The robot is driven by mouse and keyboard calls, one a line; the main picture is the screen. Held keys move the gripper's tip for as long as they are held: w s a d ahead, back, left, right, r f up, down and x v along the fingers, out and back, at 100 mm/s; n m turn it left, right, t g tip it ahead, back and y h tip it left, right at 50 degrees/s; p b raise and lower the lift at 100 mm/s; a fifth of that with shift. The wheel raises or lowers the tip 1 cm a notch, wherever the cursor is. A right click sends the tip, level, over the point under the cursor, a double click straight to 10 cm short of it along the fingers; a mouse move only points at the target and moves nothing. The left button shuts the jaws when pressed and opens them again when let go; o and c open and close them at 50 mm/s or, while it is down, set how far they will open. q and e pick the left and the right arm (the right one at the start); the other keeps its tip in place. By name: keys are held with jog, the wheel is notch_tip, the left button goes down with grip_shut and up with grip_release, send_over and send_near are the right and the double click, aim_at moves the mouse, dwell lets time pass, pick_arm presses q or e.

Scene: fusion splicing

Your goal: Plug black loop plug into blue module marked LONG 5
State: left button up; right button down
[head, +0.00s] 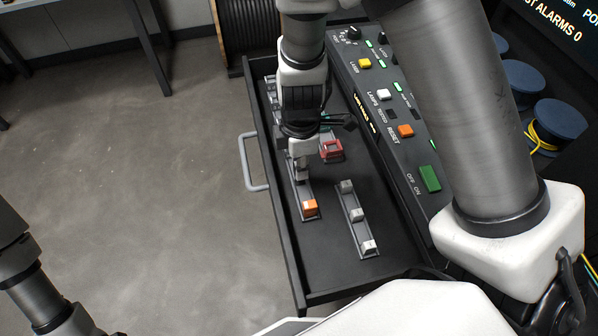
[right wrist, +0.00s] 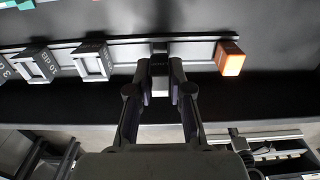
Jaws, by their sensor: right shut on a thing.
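My right gripper (head: 302,176) reaches down to the left rail in the drawer, just behind the orange block at the rail's near end. In the right wrist view, its fingers (right wrist: 160,90) are shut on a small dark piece (right wrist: 160,52) at the rail. This looks like the black loop plug, but the fingers hide most of it. I cannot make out a blue module marked LONG 5 in either view. Only a dark link of my left arm shows at the lower left of the head view; its gripper is out of frame.
The orange block (head: 310,208) also glows in the right wrist view (right wrist: 230,58), right of the fingers. Grey modules (right wrist: 90,62) stand left of them. A red block (head: 331,149) and a second rail (head: 357,222) lie to the right. The button panel (head: 385,110) borders the drawer.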

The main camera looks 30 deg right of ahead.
jog(key=shift+r+p, duration=1.05)
jog(key=shift+r, duration=0.5)
